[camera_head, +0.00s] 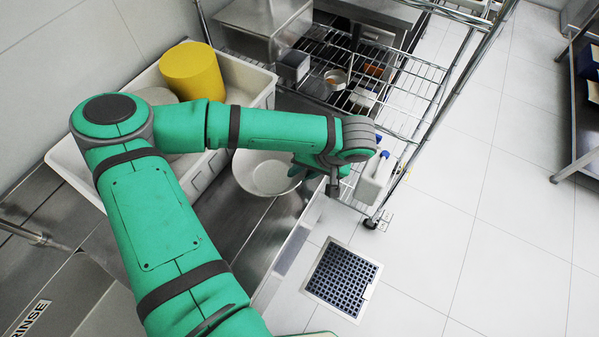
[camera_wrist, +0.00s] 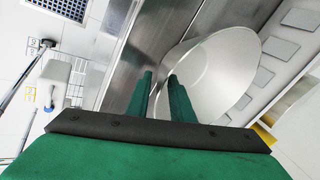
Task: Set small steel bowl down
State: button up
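The small steel bowl (camera_head: 266,174) is a pale, round, empty bowl at the edge of the steel counter, right of the white tub. I cannot tell whether its base touches the counter. In the wrist view the bowl (camera_wrist: 217,75) fills the middle right, with its wall near my fingers. My gripper (camera_wrist: 161,78) has its two green fingers apart, one on each side of the bowl's near wall, with a visible gap between them. In the head view my gripper (camera_head: 308,172) is at the bowl's right rim, partly hidden by my wrist.
A white tub (camera_head: 75,165) holding a yellow cylinder (camera_head: 193,71) and pale dishware stands left of the bowl. A wire rack (camera_head: 415,95) and a white container (camera_head: 375,180) are to the right. A floor drain (camera_head: 342,279) lies below the counter edge.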

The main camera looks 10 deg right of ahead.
jog(key=v, duration=1.1)
jog(key=shift+d+r, duration=0.1)
jog(key=shift+r, duration=0.05)
